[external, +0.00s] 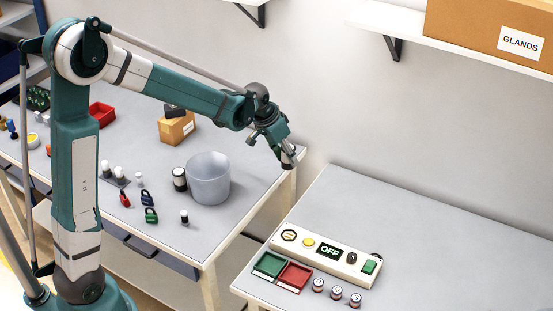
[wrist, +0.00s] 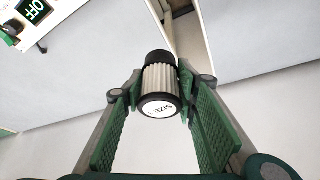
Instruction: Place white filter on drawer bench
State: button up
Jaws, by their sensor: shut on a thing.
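The white filter (wrist: 160,80) is a pleated pale cylinder with black end caps and a white end label. My gripper (wrist: 158,88) is shut on it, with a green ribbed finger on either side. In the external view, my gripper (external: 282,148) is in the air near the far right corner of the drawer bench (external: 225,235); the filter (external: 289,160) shows only as a small dark and pale shape at its tip. The drawer bench is the grey-topped left table with dark drawers under its front edge.
On the drawer bench stand a grey bucket (external: 209,180), a dark-capped cylinder (external: 179,180), padlocks (external: 149,199), a cardboard box (external: 176,128) and a red bin (external: 102,115). Its right front top is clear. A gap separates it from the right bench (external: 420,230), which holds a control panel (external: 325,255) reading OFF.

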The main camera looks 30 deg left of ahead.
jog(key=s+a+n+y+p, duration=0.15)
jog(key=s+a+n, duration=0.35)
jog(key=a, duration=1)
jog(key=s+a+n+g+y+p, duration=0.15)
jog(key=s+a+n, duration=0.35)
jog(key=a, duration=1)
jog(key=s+a+n+y+p, duration=0.1)
jog(key=s+a+n+y, duration=0.3)
jog(key=a, duration=1.2)
jog(key=shift+n+h, duration=0.5)
jog(key=shift+n, duration=0.4)
jog(key=shift+s+f, duration=0.2)
jog(key=shift+f, duration=0.55)
jog(key=shift+s+f, duration=0.25)
jog(key=shift+f, duration=0.5)
jog(key=shift+s+f, duration=0.2)
jog(key=shift+f, duration=0.55)
jog(key=shift+f, duration=0.1)
jog(key=shift+f, duration=2.85)
jog(key=shift+f, duration=0.15)
jog(key=shift+f+b, duration=0.4)
jog(key=shift+f, duration=1.55)
